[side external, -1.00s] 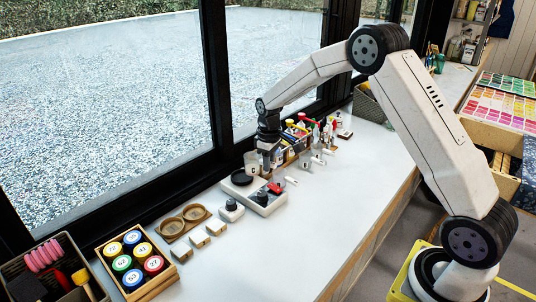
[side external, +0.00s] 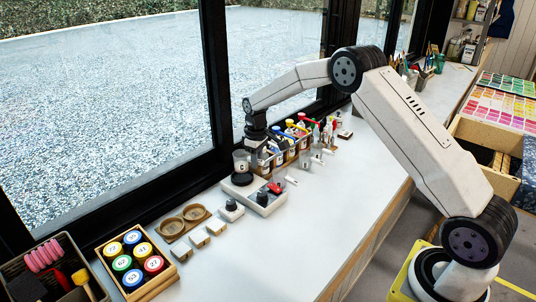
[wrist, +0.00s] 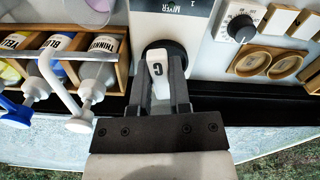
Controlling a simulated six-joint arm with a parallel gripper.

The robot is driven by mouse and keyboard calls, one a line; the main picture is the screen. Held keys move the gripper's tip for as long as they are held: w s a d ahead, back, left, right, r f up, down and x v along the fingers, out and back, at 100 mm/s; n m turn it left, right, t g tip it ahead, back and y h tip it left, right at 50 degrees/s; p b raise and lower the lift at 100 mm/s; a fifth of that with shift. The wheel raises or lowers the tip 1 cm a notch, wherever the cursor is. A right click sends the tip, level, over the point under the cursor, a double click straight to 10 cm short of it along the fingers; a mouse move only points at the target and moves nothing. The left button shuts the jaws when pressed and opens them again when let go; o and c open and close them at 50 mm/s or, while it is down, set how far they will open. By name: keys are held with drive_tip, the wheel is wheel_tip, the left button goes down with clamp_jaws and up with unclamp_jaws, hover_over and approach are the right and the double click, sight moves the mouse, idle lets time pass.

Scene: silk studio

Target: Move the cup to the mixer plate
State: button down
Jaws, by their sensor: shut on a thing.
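The cup (side external: 241,158) is pale and looks see-through, with a dark letter on it, and it appears upright in the side view. My gripper (side external: 249,150) is shut on it from behind. In the wrist view, my gripper's fingers (wrist: 162,85) close on both sides of a white part of the cup (wrist: 157,68) marked C. The mixer plate (side external: 243,180) is a round black disc on the pale mixer base. The cup hangs over it, with what looks like a small gap below. In the wrist view, the plate (wrist: 154,46) is mostly hidden behind the cup.
A wooden rack of bottles (side external: 290,145) stands close to the right of my gripper. Two round wooden dishes (side external: 183,220) and small pale blocks (side external: 208,234) lie left of the mixer. A box of numbered lids (side external: 135,262) stands farther left. The window runs close behind.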

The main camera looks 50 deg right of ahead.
drive_tip(key=shift+f, duration=1.35)
drive_tip(key=shift+f, duration=0.4)
drive_tip(key=shift+c, duration=2.4)
unclamp_jaws()
drive_tip(key=shift+r, duration=3.9)
